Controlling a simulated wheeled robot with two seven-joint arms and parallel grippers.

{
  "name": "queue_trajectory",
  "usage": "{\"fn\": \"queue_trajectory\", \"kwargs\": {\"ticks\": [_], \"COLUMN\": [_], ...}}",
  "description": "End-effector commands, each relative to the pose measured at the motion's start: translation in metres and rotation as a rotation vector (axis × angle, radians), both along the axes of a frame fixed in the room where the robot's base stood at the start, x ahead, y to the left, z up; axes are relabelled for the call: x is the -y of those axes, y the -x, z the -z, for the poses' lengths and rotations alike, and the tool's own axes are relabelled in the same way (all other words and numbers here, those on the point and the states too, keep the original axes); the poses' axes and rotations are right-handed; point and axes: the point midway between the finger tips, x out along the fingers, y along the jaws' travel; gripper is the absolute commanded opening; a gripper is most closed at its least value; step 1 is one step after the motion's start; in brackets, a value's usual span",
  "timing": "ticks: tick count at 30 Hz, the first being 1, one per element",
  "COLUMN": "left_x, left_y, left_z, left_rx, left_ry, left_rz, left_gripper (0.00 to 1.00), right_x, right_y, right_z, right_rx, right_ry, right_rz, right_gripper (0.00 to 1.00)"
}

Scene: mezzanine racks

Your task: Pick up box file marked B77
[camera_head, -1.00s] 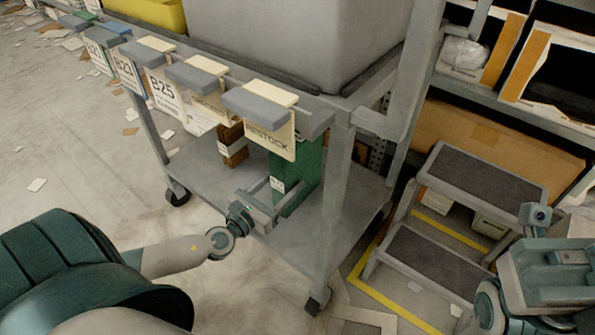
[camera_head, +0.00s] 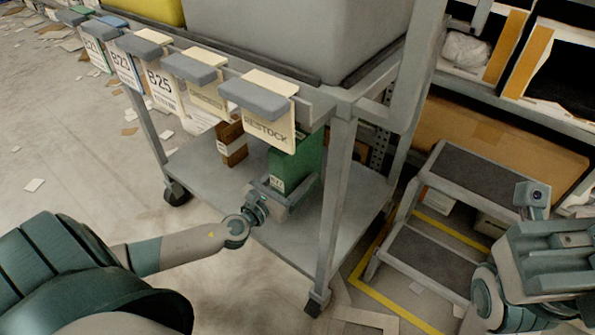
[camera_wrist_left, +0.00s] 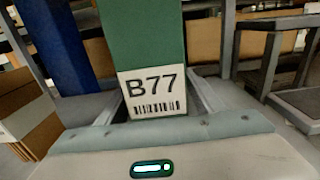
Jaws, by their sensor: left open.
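The green box file (camera_head: 300,160) stands on the lower shelf of the grey cart, partly behind a hanging card. In the left wrist view its white label (camera_wrist_left: 152,93) reads B77 above a barcode. My left gripper (camera_head: 280,188) is at the file's lower front. Its two fingers lie along either side of the file, with a gap showing at the left finger in the wrist view. The jaws are open. The file's lower end is hidden behind the gripper. My right arm's end (camera_head: 555,255) is at the right edge, and its fingers cannot be made out.
A brown box file (camera_head: 232,145) stands left on the cart's lower shelf (camera_head: 205,165). Hanging cards, one marked B25 (camera_head: 161,88), overhang from the upper deck. A cart leg (camera_head: 335,210) stands right of the gripper. A step stool (camera_head: 430,255) is further right.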

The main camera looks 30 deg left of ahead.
Motion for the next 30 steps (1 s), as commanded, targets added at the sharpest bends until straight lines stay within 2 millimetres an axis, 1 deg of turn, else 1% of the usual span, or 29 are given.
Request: {"fn": "queue_trajectory", "kwargs": {"ticks": [1,4,18,19,20,21,23,24,25,26,30], "left_x": [0.0003,0.0008,0.0009,0.001,0.001,0.0009,0.0009,0.0009,0.0009,0.0009,0.0007], "left_y": [-0.0041,-0.0082,-0.0085,-0.0084,-0.0084,-0.0084,-0.0084,-0.0084,-0.0084,-0.0084,-0.0087], "left_z": [0.0001,-0.0004,-0.0003,-0.0003,-0.0003,-0.0003,-0.0003,-0.0003,-0.0003,-0.0003,-0.0012], "left_rx": [0.001,0.0,-0.001,-0.001,-0.001,-0.001,-0.001,-0.001,-0.001,-0.001,0.001], "left_ry": [-0.001,0.001,0.001,0.001,0.001,0.001,0.001,0.001,0.001,0.001,0.0], "left_rz": [0.0,0.001,0.0,0.0,0.0,0.0,0.0,0.0,0.0,0.0,0.0], "left_gripper": [0.61,0.61,0.61,0.59,0.51,0.42,0.27,0.18,0.11,0.08,0.08], "right_x": [-0.0011,-0.0025,-0.0014,-0.0013,-0.0013,-0.0014,-0.0015,-0.0016,-0.0015,-0.0015,-0.0014], "right_y": [0.0014,0.002,0.0007,0.0006,0.0006,0.0004,0.0003,0.0002,0.0001,0.0001,0.0002], "right_z": [-0.001,-0.0032,-0.0011,-0.0008,-0.0006,-0.0002,0.0001,0.0003,0.0005,0.0005,0.0003], "right_rx": [0.006,0.009,0.005,0.004,0.005,0.005,0.004,0.004,0.004,0.004,0.004], "right_ry": [-0.001,-0.001,0.002,0.004,0.004,0.006,0.008,0.009,0.01,0.01,0.009], "right_rz": [-0.004,-0.009,-0.003,-0.002,-0.001,-0.001,0.001,0.001,0.002,0.002,0.002], "right_gripper": [0.0,0.0,0.0,0.0,0.0,0.0,0.0,0.0,0.0,0.0,0.0]}}
